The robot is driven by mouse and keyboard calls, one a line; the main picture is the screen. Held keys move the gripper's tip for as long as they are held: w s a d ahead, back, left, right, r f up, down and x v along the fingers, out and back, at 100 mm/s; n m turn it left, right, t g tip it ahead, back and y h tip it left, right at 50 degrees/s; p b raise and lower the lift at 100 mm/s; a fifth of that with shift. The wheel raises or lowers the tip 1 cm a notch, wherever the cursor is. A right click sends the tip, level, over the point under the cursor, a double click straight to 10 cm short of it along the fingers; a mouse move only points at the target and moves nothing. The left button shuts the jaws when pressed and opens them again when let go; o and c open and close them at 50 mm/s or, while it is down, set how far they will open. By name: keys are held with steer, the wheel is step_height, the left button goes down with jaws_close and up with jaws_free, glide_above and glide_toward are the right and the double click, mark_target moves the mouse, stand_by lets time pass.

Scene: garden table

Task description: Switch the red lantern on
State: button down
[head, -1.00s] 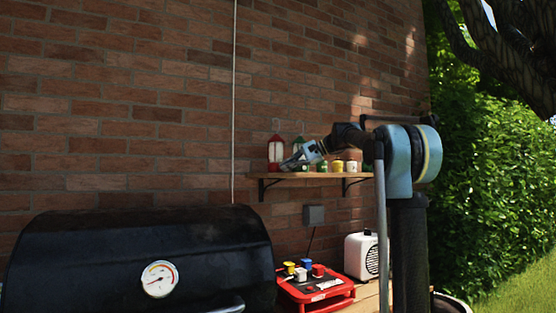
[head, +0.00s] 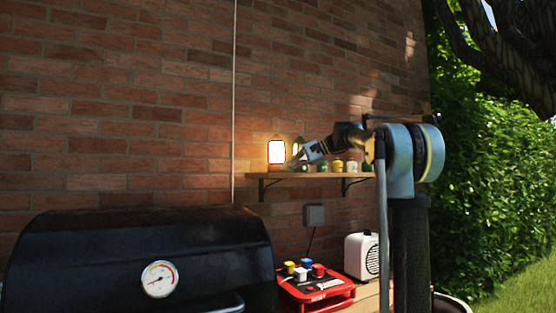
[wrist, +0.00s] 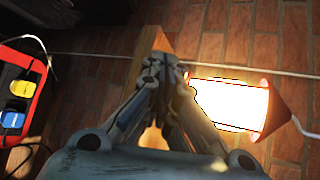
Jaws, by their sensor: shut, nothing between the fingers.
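The red lantern (head: 276,152) stands at the left end of the wooden wall shelf and glows bright white, lighting the bricks around it. In the wrist view the lantern (wrist: 232,104) shows on its side, with its red cone top at the right. My gripper (head: 294,162) is just right of the lantern, over the shelf. In the wrist view my gripper (wrist: 162,62) has its fingertips together and empty, near the lantern's base end. I cannot tell whether it touches the lantern. A green lantern (head: 298,150) stands behind my gripper, partly hidden.
The wooden shelf (head: 255,175) also bears several small pots (head: 338,166). Below are a black grill (head: 130,255), a red tray (head: 318,296) with coloured blocks and a white radio-like box (head: 362,255). A thin cable (head: 234,90) runs down the brick wall.

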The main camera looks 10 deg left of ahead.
steer(key=s+d, duration=0.4)
steer(key=shift+s, duration=0.25)
stand_by(0.4)
steer(key=s+d+f+n+h, duration=0.2)
steer(key=s+d+f+h, duration=0.2)
steer(key=s+d+f, duration=0.3)
steer(key=s+d+f+n+h, duration=0.1)
steer(key=s+d+f+h, duration=0.3)
steer(key=s+f, duration=1.4)
steer(key=s+d+f+n+h, duration=0.2)
steer(key=s+d+f, duration=0.9)
steer(key=f, duration=1.8)
steer(key=s+h, duration=0.2)
steer(key=shift+d+f+n+h, duration=0.3)
steer(key=shift+f+h, duration=0.1)
